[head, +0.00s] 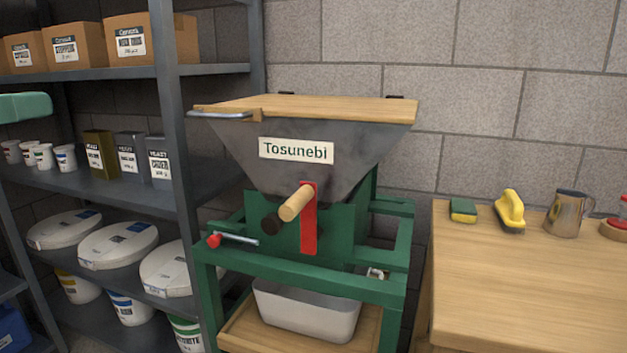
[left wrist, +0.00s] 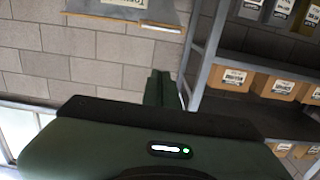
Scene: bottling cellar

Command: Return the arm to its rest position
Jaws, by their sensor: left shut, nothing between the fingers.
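A pale green part of my left gripper (head: 25,106) shows at the left edge of the head view, in front of the shelf rack. It is apart from the mill and holds nothing that I can see; its fingertips are not clear. In the left wrist view, a dark green housing of mine (left wrist: 100,150) with a small lit light fills the bottom. The rack and the mill's hopper show there turned over, well away from the housing. My right gripper is in neither view.
The mill (head: 350,160) with its closed wooden lid (head: 310,108) stands in the middle. The shelf rack (head: 178,110) carries boxes, cups, tins and tubs. A wooden bench (head: 530,270) at right holds a sponge, a brush and a metal jug (head: 567,214). A tray (head: 305,310) sits under the mill.

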